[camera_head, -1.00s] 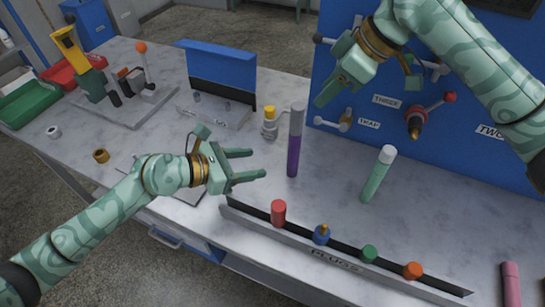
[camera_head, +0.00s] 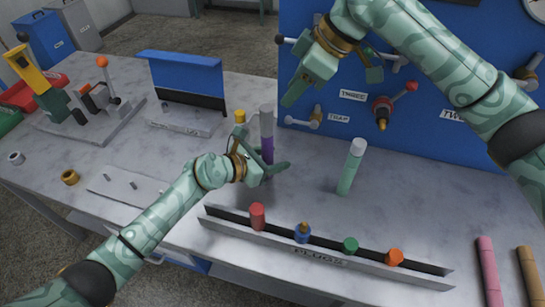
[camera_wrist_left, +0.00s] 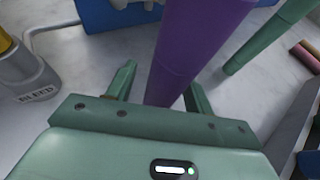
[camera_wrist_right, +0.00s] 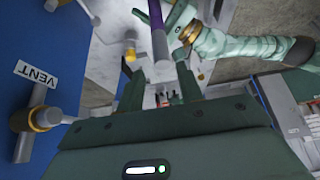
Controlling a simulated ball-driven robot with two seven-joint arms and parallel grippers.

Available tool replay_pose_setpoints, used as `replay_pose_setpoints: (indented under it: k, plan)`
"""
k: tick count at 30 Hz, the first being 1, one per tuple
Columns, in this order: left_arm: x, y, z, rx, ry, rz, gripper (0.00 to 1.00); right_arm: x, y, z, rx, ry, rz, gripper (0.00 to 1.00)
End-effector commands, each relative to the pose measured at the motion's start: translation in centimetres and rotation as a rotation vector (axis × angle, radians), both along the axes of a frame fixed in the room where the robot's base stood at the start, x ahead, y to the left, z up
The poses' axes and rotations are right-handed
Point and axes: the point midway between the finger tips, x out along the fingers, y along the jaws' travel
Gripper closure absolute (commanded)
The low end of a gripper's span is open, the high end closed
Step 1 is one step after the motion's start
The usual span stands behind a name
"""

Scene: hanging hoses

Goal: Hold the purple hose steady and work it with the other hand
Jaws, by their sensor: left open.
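The purple hose (camera_head: 267,148) stands upright over the bench, with a grey upper end (camera_head: 266,120). My left gripper (camera_head: 277,170) is open at the hose's lower part. In the left wrist view the purple hose (camera_wrist_left: 195,45) rises between the two spread fingers. I cannot tell whether either finger touches it. My right gripper (camera_head: 332,84) is open and empty, higher up, in front of the blue panel and right of the hose. In the right wrist view the purple hose (camera_wrist_right: 158,38) shows beyond its fingers, with my left arm beside it.
A green hose (camera_head: 351,168) with a pale top stands right of the purple one. A plug rack (camera_head: 320,262) with several coloured plugs lies in front. A bleed fitting (camera_wrist_left: 28,75) sits close left. The blue panel (camera_head: 440,120) carries valves. Pink (camera_head: 489,270) and brown (camera_head: 530,272) hoses are far right.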

Motion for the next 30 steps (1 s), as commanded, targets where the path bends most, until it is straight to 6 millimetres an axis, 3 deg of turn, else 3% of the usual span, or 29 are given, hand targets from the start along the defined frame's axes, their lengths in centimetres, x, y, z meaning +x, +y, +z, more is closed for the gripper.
replay_pose_setpoints:
  k: [3, 8, 9, 10, 12, 15, 17, 19, 23, 26, 30]
  plan:
    - [0.0, 0.0, 0.0, 0.0, 0.0, 0.0, 0.48, 0.0, 0.0, 0.0, 0.0, 0.0, 0.0, 0.64]
    - [0.0, 0.0, 0.0, 0.0, 0.0, 0.0, 0.92, 0.0, 0.0, 0.0, 0.0, 0.0, 0.0, 0.64]
    - [0.0, 0.0, 0.0, 0.0, 0.0, 0.0, 0.97, 0.0, 0.0, 0.0, 0.0, 0.0, 0.0, 0.64]
    - [0.0, 0.1, 0.0, -0.001, 0.001, 0.0, 0.97, 0.0, 0.0, 0.0, 0.0, 0.0, 0.0, 0.64]
    - [0.0, 0.1, 0.0, -0.001, 0.001, 0.0, 0.97, 0.0, 0.0, 0.1, 0.0, -0.002, 0.0, 0.48]
    - [0.0, 0.1, 0.0, 0.0, 0.0, 0.001, 0.97, 0.0, 0.8, 1.5, 0.003, -0.029, 0.016, 0.48]
    - [0.0, 0.1, 0.0, 0.0, 0.0, 0.001, 0.97, -0.1, 2.4, 2.9, -0.002, -0.057, 0.044, 0.48]
    - [0.0, 0.1, 0.0, -0.001, 0.001, 0.0, 0.97, 0.0, 5.4, 4.5, -0.037, -0.062, 0.083, 0.48]
    - [0.0, 0.1, 0.0, -0.001, 0.001, 0.0, 0.97, 0.4, 8.3, 5.3, -0.201, -0.004, 0.098, 0.48]
    - [0.0, 0.1, 0.0, 0.0, 0.0, 0.001, 0.97, 0.8, 8.5, 5.1, -0.323, 0.048, 0.077, 0.48]
    - [0.0, 0.1, 0.0, -0.001, 0.001, 0.0, 0.97, 1.5, 6.9, 3.9, -0.437, 0.13, 0.026, 0.48]
